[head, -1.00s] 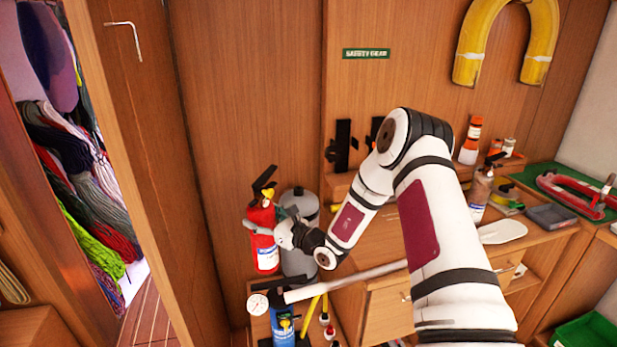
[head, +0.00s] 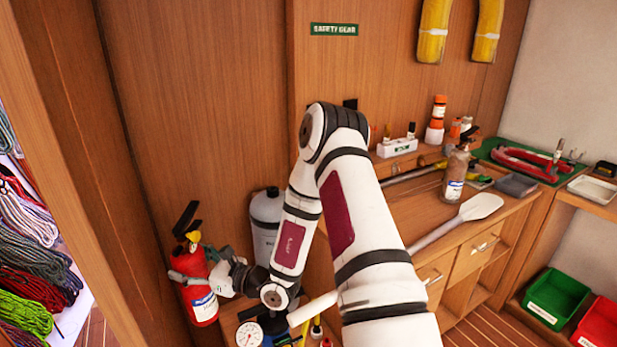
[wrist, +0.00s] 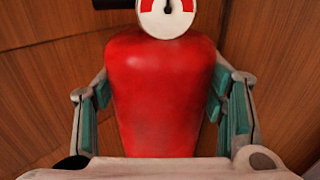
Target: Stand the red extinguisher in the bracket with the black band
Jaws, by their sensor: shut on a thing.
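The red extinguisher (head: 195,262), with a black handle and white label, is at the lower left of the head view. It is nearly upright, tilted slightly. My gripper (head: 205,279) is shut around its body from the right. In the wrist view the red body (wrist: 160,85) fills the space between my gripper's (wrist: 160,115) green-padded fingers, with a round gauge (wrist: 167,15) above. A small black piece (head: 350,103) shows on the wall above my arm.
A grey cylinder (head: 266,228) stands right of the extinguisher. A pressure gauge (head: 249,334) is below. The counter holds a brownish bottle-like extinguisher (head: 455,178), a paddle (head: 482,207) and a white box (head: 397,147). Green (head: 556,297) and red (head: 600,322) bins stand lower right.

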